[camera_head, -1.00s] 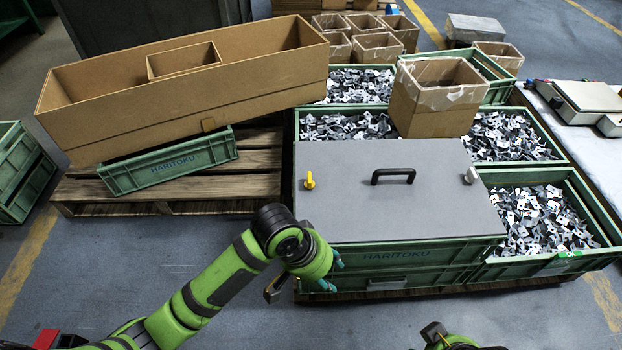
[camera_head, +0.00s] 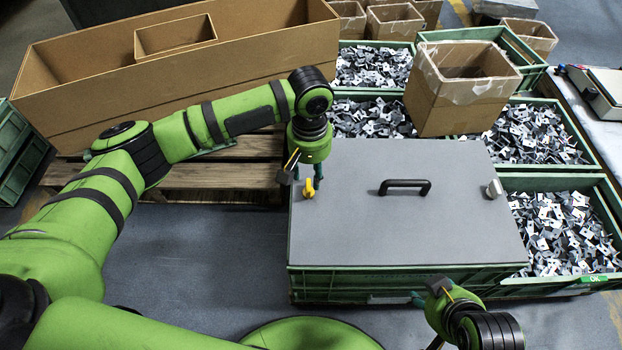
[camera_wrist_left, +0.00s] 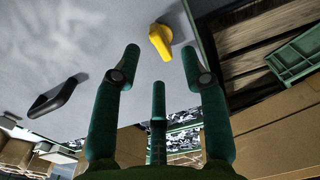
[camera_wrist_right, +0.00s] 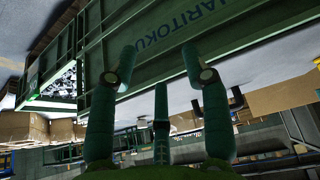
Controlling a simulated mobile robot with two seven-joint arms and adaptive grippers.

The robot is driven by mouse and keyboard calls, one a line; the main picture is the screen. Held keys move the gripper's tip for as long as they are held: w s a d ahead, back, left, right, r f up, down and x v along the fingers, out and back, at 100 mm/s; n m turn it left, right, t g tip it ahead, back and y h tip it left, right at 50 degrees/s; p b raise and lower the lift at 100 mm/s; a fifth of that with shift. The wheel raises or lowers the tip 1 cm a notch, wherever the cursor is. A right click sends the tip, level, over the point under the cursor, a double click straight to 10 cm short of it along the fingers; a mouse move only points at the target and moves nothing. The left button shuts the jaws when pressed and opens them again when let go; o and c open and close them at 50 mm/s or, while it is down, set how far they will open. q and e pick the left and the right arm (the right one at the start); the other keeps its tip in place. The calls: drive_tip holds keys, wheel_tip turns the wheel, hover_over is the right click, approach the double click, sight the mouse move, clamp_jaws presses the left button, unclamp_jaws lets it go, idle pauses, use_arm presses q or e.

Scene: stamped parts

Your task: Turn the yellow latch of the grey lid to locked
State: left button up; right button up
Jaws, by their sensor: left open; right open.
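The grey lid (camera_head: 400,225) covers a green crate in the head view. The yellow latch (camera_head: 309,188) is at the lid's left side; a grey latch (camera_head: 494,189) is at its right side and a black handle (camera_head: 405,185) lies between them. My left gripper (camera_head: 308,178) points down over the lid right by the yellow latch, partly covering it. In the left wrist view the yellow latch (camera_wrist_left: 161,40) shows just beyond the open fingers (camera_wrist_left: 165,65), not between them. My right gripper (camera_head: 425,298) is open and empty at the lid's front edge; its wrist view shows the crate's front wall (camera_wrist_right: 165,45).
Green crates of stamped metal parts (camera_head: 550,225) stand right of and behind the lid. An open cardboard box (camera_head: 455,105) stands behind it. A long cardboard box (camera_head: 80,90) lies at the left behind my left arm.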

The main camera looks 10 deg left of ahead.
sight(310, 183)
use_arm(q)
wheel_tip(310, 183, down, 4)
drive_tip(key=shift+b, duration=0.7)
use_arm(e)
drive_tip(key=w+a+r+t, duration=0.1)
drive_tip(key=w, duration=0.1)
drive_tip(key=w+a+r+t+y, duration=0.1)
drive_tip(key=w+r+t, duration=0.1)
drive_tip(key=w, duration=0.1)
drive_tip(key=w+a+r+t, duration=0.1)
drive_tip(key=w+r+t, duration=0.1)
drive_tip(key=shift+w+a+r+n, duration=0.15)
drive_tip(key=shift+w+a+n, duration=0.05)
drive_tip(key=shift+w+n, duration=0.15)
use_arm(q)
drive_tip(key=shift+f, duration=0.2)
use_arm(e)
drive_tip(key=shift+w+a+r+t+y, duration=0.3)
drive_tip(key=shift+w+r+t, duration=0.15)
drive_tip(key=shift+r+t, duration=0.15)
use_arm(q)
clamp_jaws()
